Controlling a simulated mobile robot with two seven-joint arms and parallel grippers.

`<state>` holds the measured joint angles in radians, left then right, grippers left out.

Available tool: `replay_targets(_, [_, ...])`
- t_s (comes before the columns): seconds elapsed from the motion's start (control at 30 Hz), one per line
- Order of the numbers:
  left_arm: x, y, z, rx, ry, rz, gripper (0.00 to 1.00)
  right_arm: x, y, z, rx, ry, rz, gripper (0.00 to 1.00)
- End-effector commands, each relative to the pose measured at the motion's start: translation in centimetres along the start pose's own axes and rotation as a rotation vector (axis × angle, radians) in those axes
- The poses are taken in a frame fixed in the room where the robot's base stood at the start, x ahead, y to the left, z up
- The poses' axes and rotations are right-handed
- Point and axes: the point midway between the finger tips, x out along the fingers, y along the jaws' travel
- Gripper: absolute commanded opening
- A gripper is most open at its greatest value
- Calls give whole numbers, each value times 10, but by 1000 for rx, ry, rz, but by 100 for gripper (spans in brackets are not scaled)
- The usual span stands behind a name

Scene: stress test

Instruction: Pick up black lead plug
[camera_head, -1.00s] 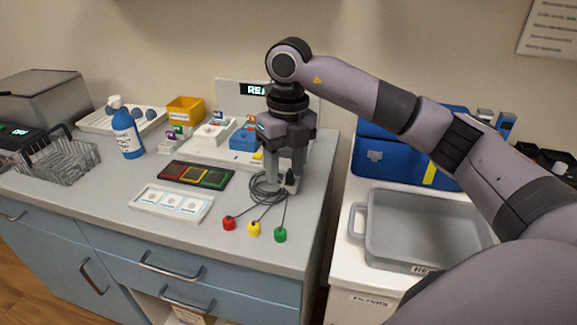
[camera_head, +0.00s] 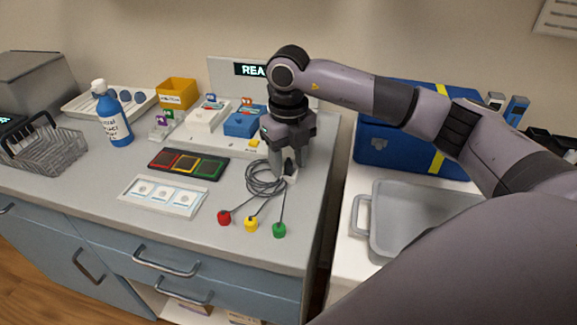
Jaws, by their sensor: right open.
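A small black plug (camera_head: 289,166) stands at the upper end of a dark coiled cable bundle (camera_head: 262,180) on the grey counter. The leads run forward to a red end (camera_head: 224,218), a yellow end (camera_head: 251,224) and a green end (camera_head: 279,230). My right gripper (camera_head: 289,172) points down over the plug with its fingers open, one on each side of it. I cannot tell whether the fingers touch the plug. My left gripper is not in view.
A white tray with three pads (camera_head: 127,203) and a black panel with coloured sections (camera_head: 189,163) lie left of the cables. A blue bottle (camera_head: 115,122) and wire basket (camera_head: 45,150) stand farther left. A grey bin (camera_head: 410,215) and blue case (camera_head: 400,150) are right of the counter.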

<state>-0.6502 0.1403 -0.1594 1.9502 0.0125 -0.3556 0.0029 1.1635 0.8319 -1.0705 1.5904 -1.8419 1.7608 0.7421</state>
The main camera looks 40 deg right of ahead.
Motion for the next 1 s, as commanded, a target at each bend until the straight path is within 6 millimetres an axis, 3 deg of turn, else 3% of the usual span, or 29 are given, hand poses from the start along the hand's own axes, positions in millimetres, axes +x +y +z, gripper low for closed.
replay_targets(0.23, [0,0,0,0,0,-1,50,3,0,0,1,-1,0,49])
replay_targets(0.37, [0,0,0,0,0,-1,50,2,0,0,1,-1,0,6])
replay_targets(0.4, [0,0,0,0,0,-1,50,2,0,0,1,-1,0,0])
replay_targets(0.77, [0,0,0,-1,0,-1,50,0,0,0,1,-1,0,0])
replay_targets(1.0, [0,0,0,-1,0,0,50,-22,0,1,1,-4,0,0])
